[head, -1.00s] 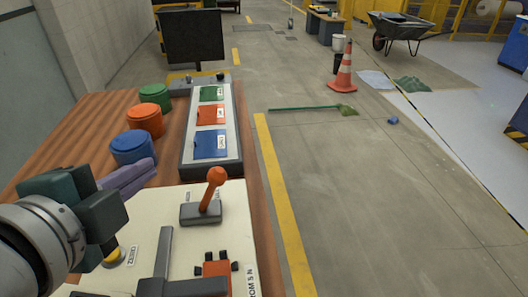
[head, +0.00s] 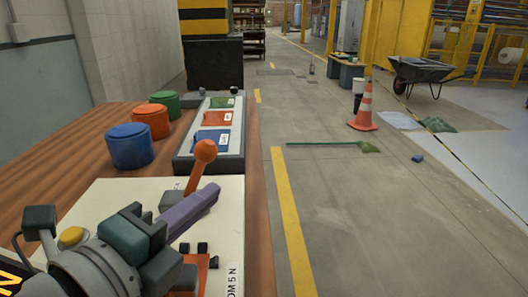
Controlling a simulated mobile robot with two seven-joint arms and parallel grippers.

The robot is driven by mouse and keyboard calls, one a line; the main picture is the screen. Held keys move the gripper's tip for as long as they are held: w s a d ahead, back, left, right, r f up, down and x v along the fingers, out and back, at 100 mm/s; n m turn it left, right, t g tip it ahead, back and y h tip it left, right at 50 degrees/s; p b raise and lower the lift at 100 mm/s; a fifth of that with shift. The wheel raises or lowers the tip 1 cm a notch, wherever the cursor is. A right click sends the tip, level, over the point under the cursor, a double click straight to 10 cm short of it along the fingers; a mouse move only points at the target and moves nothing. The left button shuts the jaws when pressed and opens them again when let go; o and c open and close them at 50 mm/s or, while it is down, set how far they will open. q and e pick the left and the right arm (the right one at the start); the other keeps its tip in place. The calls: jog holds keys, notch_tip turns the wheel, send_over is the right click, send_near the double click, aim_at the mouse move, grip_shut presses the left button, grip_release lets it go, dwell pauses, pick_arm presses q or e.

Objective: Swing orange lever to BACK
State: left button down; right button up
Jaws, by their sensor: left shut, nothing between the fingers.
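The orange lever (head: 196,168) stands on a cream control panel (head: 108,196) on the wooden table. It has a round orange knob and leans a little to the right in the picture. My left gripper (head: 205,196) comes in from the lower left. Its purple fingers are shut and empty, with the tips beside the lower part of the lever, on the near side. I cannot tell whether they touch it. The fingers hide the lever's base and its position labels. My right gripper is not in view.
A yellow button (head: 71,237) and an orange part (head: 203,272) are partly behind my left gripper. Blue (head: 129,146), orange (head: 151,121) and green (head: 166,102) round containers stand behind. A grey tray (head: 180,165) with coloured panels lies beyond the lever.

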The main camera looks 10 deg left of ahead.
aim_at(198, 167)
pick_arm(q)
jog(key=shift+w, duration=0.1)
jog(key=b+x, duration=0.3)
jog(key=x, duration=0.7)
jog(key=a, duration=0.1)
jog(key=a+p, duration=0.1)
jog(key=a+r+p, duration=0.1)
jog(key=a, duration=0.1)
jog(key=shift+s+r, duration=0.1)
jog(key=shift+s, duration=0.2)
jog(key=shift+s+a+r+n, duration=0.1)
jog(key=shift+a+r+n, duration=0.1)
jog(key=shift+a+n, duration=0.1)
